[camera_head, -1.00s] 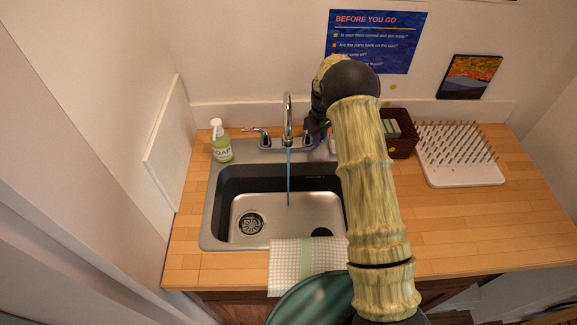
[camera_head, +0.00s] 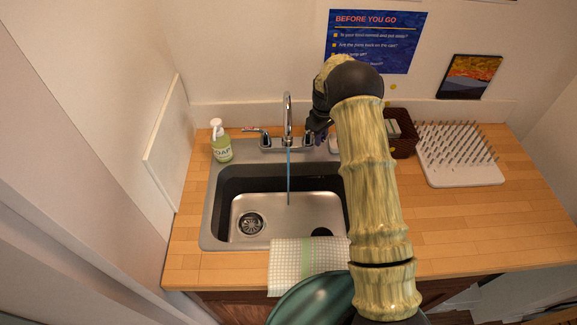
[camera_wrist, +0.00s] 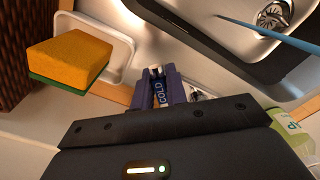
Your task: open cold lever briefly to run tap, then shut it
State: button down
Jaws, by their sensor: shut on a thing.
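The silver tap (camera_head: 288,115) stands at the back rim of the sink. A thin blue stream of water (camera_head: 289,178) runs from its spout into the basin. The stream also crosses the top right of the wrist view (camera_wrist: 268,34). The cold lever (camera_wrist: 160,94), labelled COLD, lies between the purple fingers of my gripper (camera_wrist: 161,84), which is shut on it. In the head view my gripper (camera_head: 319,137) is at the right side of the tap, and my arm hides much of the lever. The other lever (camera_head: 255,130), with a red mark, points left.
A soap bottle (camera_head: 221,143) stands left of the tap. A yellow and green sponge (camera_wrist: 72,55) sits near my gripper. A brown basket (camera_head: 404,146) and white drying rack (camera_head: 458,180) stand right. A towel (camera_head: 300,262) hangs over the front edge.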

jog(key=w+n, duration=0.1)
jog(key=n, duration=0.1)
jog(key=d+n, duration=0.1)
jog(key=n, duration=0.1)
jog(key=w+n, duration=0.1)
jog(key=n, duration=0.1)
jog(key=shift+w+d+r, duration=0.1)
jog(key=shift+w+d, duration=0.2)
jog(key=shift+w, duration=0.05)
jog(key=w+n, duration=0.1)
jog(key=n, duration=0.1)
jog(key=w+n, duration=0.1)
jog(key=n, duration=0.1)
jog(key=shift+d+p, duration=0.1)
jog(key=shift+p, duration=0.3)
jog(key=c, duration=0.6)
grip_release()
jog(key=shift+s, duration=0.1)
notch_tip(320, 180, up, 7)
jog(key=p, duration=0.4)
